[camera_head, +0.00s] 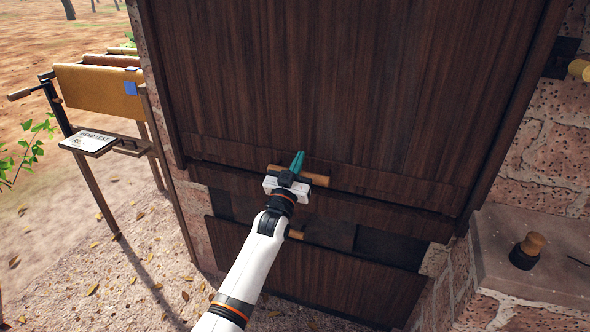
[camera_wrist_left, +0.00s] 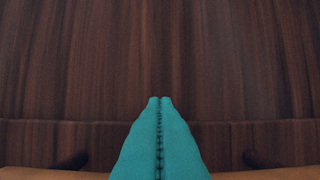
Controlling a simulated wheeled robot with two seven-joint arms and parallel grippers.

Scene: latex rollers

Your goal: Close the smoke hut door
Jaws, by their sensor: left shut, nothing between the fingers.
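The smoke hut door (camera_head: 320,80) is a large dark wood panel filling the middle of the head view; I cannot tell whether it is fully flush with its frame. A light wooden bar handle (camera_head: 316,179) crosses near its lower edge. My left gripper (camera_head: 298,157) is shut and empty, its teal fingertips at the door's lower part, just above the handle. In the left wrist view the shut fingers (camera_wrist_left: 160,100) point at the door (camera_wrist_left: 80,60), with the handle (camera_wrist_left: 35,173) along the bottom edge. Contact cannot be told. My right gripper is not in view.
Below the door is a dark gap and a lower wood panel (camera_head: 325,272). Brickwork (camera_head: 540,150) and a stone ledge (camera_head: 530,280) with a wooden-topped knob (camera_head: 528,251) are at right. A wooden stand with a yellow panel (camera_head: 95,92) and a white sign (camera_head: 89,142) is at left.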

